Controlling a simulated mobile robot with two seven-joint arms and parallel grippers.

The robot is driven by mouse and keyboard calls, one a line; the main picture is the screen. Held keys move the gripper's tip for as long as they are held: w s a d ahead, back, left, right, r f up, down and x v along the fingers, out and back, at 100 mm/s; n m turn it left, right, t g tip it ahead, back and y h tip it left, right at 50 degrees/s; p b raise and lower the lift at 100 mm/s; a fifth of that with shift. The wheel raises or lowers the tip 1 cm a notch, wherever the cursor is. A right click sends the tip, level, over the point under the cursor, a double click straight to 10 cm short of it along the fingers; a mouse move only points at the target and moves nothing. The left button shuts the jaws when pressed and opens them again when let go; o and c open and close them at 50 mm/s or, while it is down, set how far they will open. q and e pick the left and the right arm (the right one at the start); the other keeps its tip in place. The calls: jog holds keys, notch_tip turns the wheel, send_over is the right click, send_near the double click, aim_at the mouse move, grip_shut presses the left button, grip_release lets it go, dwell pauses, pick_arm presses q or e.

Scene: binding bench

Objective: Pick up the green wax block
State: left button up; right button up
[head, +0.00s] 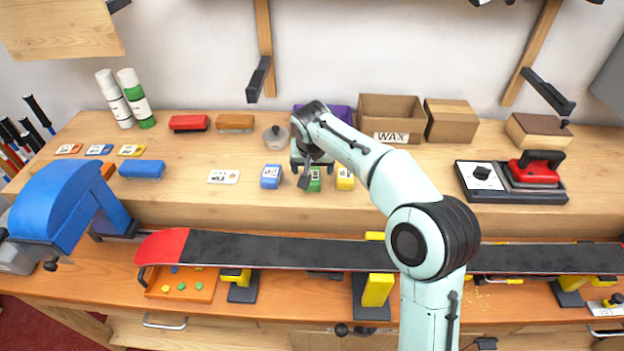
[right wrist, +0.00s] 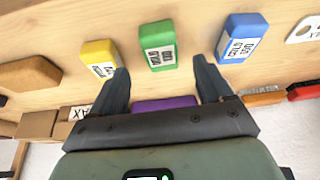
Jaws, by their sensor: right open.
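The green wax block (right wrist: 158,46) lies on the wooden shelf with a white printed label, between the yellow block (right wrist: 101,60) and the blue block (right wrist: 242,39). My right gripper (right wrist: 163,78) is open, and the green block shows ahead of its fingertips, not between them. In the head view my right gripper (head: 318,180) hangs over the green block (head: 314,181) and partly hides it. The blue block (head: 271,176) stands left of it and the yellow block (head: 345,177) right of it. My left gripper is not in view.
A purple item (head: 330,112) and an open WAX box (head: 391,119) stand behind. A waxing iron (head: 536,168) on its base is at the right. A ski (head: 280,251) lies along the lower bench in front.

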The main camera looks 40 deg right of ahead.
aim_at(312, 175)
jog(key=x, duration=0.5)
jog(key=shift+w+d+f, duration=0.1)
jog(key=shift+w+f, duration=0.05)
jog(key=shift+w, duration=0.05)
jog(key=c, duration=1.2)
